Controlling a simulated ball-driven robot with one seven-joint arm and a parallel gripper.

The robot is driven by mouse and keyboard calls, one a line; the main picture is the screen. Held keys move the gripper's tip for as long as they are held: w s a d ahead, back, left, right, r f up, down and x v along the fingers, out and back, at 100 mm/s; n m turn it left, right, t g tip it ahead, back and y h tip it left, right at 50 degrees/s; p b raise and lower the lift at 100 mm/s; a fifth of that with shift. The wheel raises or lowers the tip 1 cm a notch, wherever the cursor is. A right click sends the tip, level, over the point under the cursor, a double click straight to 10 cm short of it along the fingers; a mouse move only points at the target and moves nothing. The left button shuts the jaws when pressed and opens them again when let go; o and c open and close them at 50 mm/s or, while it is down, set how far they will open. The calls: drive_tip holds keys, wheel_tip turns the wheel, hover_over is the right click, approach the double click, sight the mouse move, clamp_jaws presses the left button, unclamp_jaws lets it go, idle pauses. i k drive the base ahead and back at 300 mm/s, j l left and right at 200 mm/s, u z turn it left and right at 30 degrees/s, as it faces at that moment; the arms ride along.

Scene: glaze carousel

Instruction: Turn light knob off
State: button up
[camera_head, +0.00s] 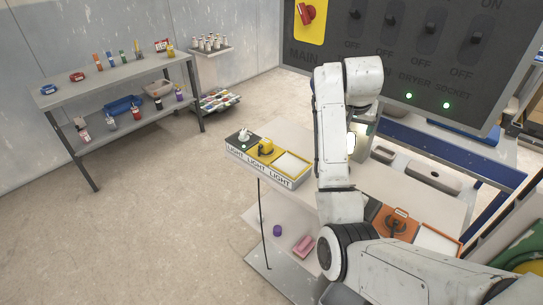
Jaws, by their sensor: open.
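A low box labelled LIGHT several times (258,169) sits on the left end of the table. I cannot tell whether any knob is on or off. My gripper (357,143) hangs down over the table, to the right of the box and apart from it. It is open, partly hidden by my arm, and I see nothing held in it.
A large grey switch panel (420,62) with a red knob (307,12) and two green lamps stands behind the table. An orange panel with a dark knob (397,222) lies at the table's front right. A shelf (125,80) with bottles stands at left. The left floor is clear.

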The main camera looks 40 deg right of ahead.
sight(243, 137)
drive_tip(key=i+j, duration=0.2)
drive_tip(key=i, duration=0.25)
drive_tip(key=i+j, duration=0.2)
drive_tip(key=i, duration=0.25)
drive_tip(key=i+j, duration=0.2)
drive_tip(key=i, duration=0.25)
